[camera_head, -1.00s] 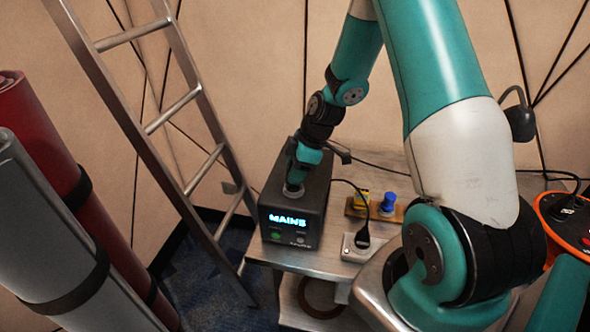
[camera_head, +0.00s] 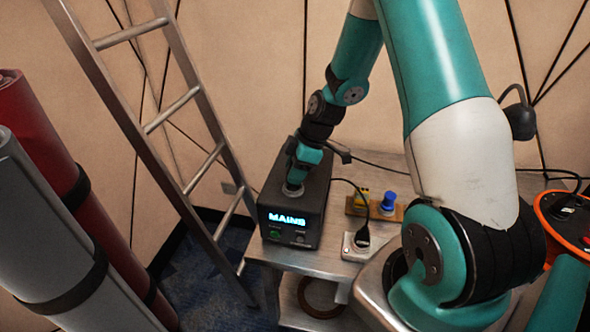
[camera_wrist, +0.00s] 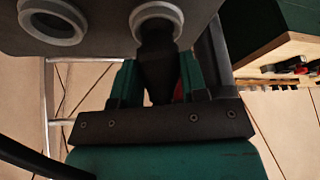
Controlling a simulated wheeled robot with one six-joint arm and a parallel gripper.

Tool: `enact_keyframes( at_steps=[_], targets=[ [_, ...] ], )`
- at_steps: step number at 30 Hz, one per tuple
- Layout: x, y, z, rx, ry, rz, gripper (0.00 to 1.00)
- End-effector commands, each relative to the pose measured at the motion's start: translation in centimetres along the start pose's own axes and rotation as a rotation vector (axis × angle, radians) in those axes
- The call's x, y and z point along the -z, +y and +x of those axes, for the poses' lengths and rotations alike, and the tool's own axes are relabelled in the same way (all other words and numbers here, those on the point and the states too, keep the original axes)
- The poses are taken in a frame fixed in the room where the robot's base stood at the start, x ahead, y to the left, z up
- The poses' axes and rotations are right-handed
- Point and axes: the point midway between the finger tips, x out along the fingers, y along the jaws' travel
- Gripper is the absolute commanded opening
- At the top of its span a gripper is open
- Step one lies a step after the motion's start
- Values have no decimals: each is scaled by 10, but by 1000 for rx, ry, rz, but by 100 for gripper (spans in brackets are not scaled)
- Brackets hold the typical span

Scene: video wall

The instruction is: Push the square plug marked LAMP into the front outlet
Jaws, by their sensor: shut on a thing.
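My gripper (camera_wrist: 160,85) is shut on a dark plug (camera_wrist: 158,68), whose tip meets the ring of the right round outlet (camera_wrist: 176,14) in the wrist view. I cannot tell how deep the plug sits, and no LAMP marking or square outline is readable. A second ringed outlet (camera_wrist: 52,20) to its left is empty. In the head view my gripper (camera_head: 298,172) points down at an outlet ring (camera_head: 293,190) on top of the dark box (camera_head: 318,190) with the lit MAINS display. The fingers mostly hide the plug there.
A white socket strip (camera_head: 352,252) with a black plug (camera_head: 362,238) lies right of the box. Behind it a wooden holder (camera_head: 374,210) bears a yellow piece (camera_head: 361,199) and a blue piece (camera_head: 388,202). A ladder (camera_head: 150,123) and rolls (camera_head: 50,225) stand left; an orange reel (camera_head: 548,222) is right.

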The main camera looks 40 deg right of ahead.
Motion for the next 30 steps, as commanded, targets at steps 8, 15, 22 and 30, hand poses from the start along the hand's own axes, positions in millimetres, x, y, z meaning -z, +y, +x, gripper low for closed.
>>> enact_keyframes(
  at_steps=[8,15,22,30],
  targets=[
    [0,0,0,0,0,0,12],
    [0,0,1,0,0,0,12],
    [-2,0,4,0,0,0,12],
    [-4,0,9,0,0,0,12]
  ],
)
